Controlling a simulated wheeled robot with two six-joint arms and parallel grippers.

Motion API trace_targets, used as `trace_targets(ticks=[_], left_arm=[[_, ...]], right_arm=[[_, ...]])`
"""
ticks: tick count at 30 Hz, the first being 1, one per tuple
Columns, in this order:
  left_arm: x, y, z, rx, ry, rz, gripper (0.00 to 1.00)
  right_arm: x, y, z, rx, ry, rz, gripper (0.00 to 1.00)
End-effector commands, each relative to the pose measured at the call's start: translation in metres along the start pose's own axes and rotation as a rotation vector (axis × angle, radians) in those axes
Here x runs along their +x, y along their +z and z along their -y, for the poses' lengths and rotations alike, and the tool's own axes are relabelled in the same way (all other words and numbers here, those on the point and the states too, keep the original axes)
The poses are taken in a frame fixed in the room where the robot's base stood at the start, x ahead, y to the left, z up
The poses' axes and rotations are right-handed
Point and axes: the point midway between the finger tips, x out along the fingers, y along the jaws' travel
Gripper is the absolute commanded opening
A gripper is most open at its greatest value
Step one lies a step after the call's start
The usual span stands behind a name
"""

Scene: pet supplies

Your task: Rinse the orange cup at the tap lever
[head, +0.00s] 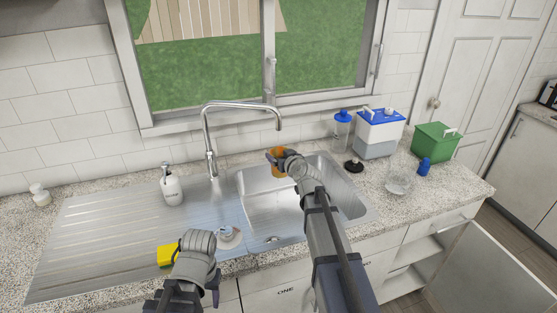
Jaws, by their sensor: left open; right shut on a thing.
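The orange cup (276,167) is in my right gripper (283,160), which is shut on it. The cup is over the back of the steel sink basin (318,193), below and close to the end of the tap spout; the gripper hides part of the cup. The tall chrome tap (207,128) stands behind the sink and its spout arches to the right. Its lever is too small to make out clearly. No water stream shows. My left gripper (198,244) is open at the front left of the sink, beside a yellow sponge (167,255); its wrist hides its fingers.
A soap bottle (172,188) stands on the ribbed drainboard (98,225). A small grey-white object (228,236) lies by the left gripper.

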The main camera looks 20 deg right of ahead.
Motion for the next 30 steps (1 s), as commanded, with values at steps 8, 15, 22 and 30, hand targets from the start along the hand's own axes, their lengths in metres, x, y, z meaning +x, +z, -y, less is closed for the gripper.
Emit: trace_targets(ticks=[8,15,22,30], left_arm=[[0.004,0.000,0.000,0.000,0.000,0.000,0.52],[0.004,0.000,0.000,0.000,0.000,0.000,0.52],[0.004,0.000,0.000,0.000,0.000,0.000,0.52],[0.004,0.000,0.000,0.000,0.000,0.000,0.52]], right_arm=[[0.016,-0.001,-0.010,0.000,0.001,0.000,0.29],[0.019,-0.001,-0.012,0.000,0.001,0.000,0.29],[0.018,-0.001,-0.012,0.000,0.001,0.000,0.29],[0.018,-0.001,-0.012,0.000,0.001,0.000,0.29]])
